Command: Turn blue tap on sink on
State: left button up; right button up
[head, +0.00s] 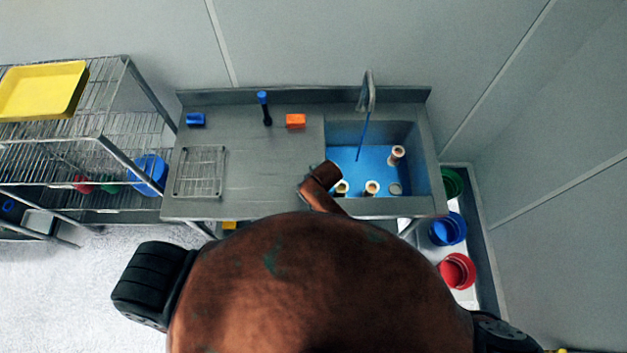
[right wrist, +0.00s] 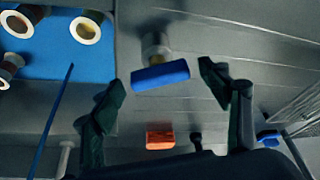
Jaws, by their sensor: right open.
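A blue bar-shaped handle (right wrist: 160,76) on a short metal stem with a brass-coloured neck (right wrist: 155,46) shows in the right wrist view. My right gripper (right wrist: 161,77) is open, with one dark finger on each side of this handle; I cannot tell whether either touches it. The handle is not seen in the head view, where my brown arm covers part of the counter. The steel sink (head: 428,165) has a blue basin floor and a curved spout (head: 370,90) at the back. A thin blue line (head: 362,138) runs below the spout. My left gripper is not in view.
Several pale-rimmed cylinders (head: 397,154) stand in the basin. An orange block (head: 295,120), a blue-topped dark post (head: 264,108) and a blue block (head: 195,119) stand along the counter's back. A wire rack (head: 200,172) lies at left. Shelving (head: 125,125) and buckets (head: 447,229) flank the counter.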

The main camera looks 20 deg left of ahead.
jog(key=shift+r, duration=0.1)
jog(key=v, duration=1.1)
jog(key=shift+s+d+r, duration=0.15)
jog(key=shift+d+r, duration=0.05)
jog(key=shift+r, duration=0.15)
